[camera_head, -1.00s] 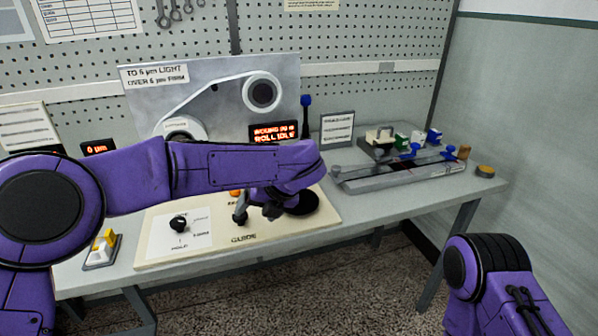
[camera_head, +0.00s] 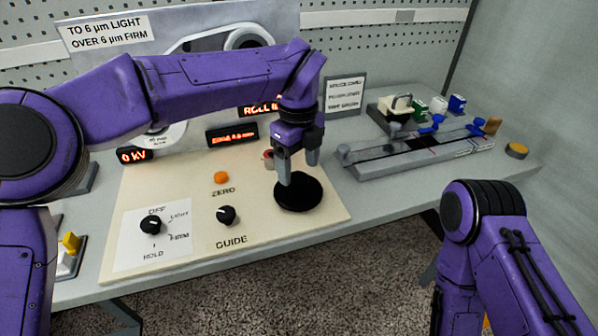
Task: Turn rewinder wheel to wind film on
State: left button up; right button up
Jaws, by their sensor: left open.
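A black round wheel (camera_head: 297,196) lies flat on the cream control panel (camera_head: 328,214), near its right end. My left gripper (camera_head: 299,174) is open and points down over the wheel, its fingers overlapping the wheel's far part in view. I cannot tell whether they touch it. White film runs at the grey upright board behind my left arm, between an upper reel (camera_head: 246,41) and a lower reel that is mostly hidden. My right arm shows at the lower right, but its gripper is not visible.
The panel also carries an orange ZERO button (camera_head: 221,177), a GUIDE knob (camera_head: 226,215) and a mode knob (camera_head: 151,225). Lit displays, one partly hidden, stand behind. A splicing block (camera_head: 420,150) and a small sign (camera_head: 345,95) are to the right.

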aim_at(298, 186)
pick_arm(q)
jog(key=shift+w+f, duration=0.1)
jog(key=shift+f, duration=1.3)
jog(key=c, duration=1.1)
jog(key=shift+o, duration=0.2)
